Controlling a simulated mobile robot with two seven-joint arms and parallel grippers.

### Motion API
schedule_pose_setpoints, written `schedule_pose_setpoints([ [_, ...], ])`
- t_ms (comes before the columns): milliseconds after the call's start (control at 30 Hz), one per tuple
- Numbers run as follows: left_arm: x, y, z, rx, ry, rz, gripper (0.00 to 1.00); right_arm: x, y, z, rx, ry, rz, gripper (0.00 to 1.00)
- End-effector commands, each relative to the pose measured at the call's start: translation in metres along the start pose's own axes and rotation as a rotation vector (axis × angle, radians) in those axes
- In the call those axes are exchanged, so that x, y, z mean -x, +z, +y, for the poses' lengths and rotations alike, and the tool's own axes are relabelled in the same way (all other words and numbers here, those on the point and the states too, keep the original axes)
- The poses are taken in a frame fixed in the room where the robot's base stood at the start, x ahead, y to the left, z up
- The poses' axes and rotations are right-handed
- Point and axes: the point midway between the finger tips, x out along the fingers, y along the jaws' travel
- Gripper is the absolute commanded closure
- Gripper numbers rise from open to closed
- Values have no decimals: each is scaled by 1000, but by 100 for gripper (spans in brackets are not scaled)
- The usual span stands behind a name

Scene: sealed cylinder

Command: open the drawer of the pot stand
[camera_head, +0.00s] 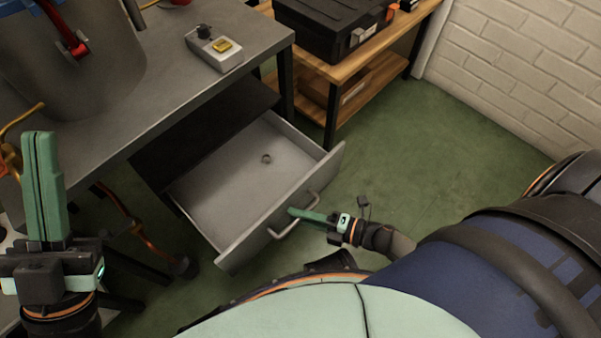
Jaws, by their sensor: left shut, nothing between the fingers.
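The drawer (215,196) of the pot stand (185,55) is pulled well out, and its pale interior shows. A small ring-like item (266,158) lies inside it. The drawer front carries a metal bar handle (283,232). My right gripper (292,212) is at this handle, its green fingers reaching across the bar. Whether the fingers are closed around the bar or apart cannot be seen. My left gripper (42,136) is shut and empty, pointing up at the left, away from the drawer.
A large grey pot (75,65) with a red clamp (75,45) stands on the pot stand. A small grey box with a yellow button (215,48) is near its right edge. A wooden shelf (385,50) bears a black case (325,25). Green floor (440,150) right of the drawer is clear.

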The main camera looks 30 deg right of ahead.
Motion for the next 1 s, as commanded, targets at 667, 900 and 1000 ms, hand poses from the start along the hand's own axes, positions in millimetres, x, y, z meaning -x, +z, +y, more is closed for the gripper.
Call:
schedule_pose_setpoints([
  [667,-15,-17,-9,8,-8,10,100,91,-1,1,-2,-4,1,70],
  [900,-18,-20,-11,-5,-10,16,100,121,0,0,-1,-1,1,70],
  [1000,-18,-21,-12,-6,-14,18,100,124,0,0,0,0,0,70],
])
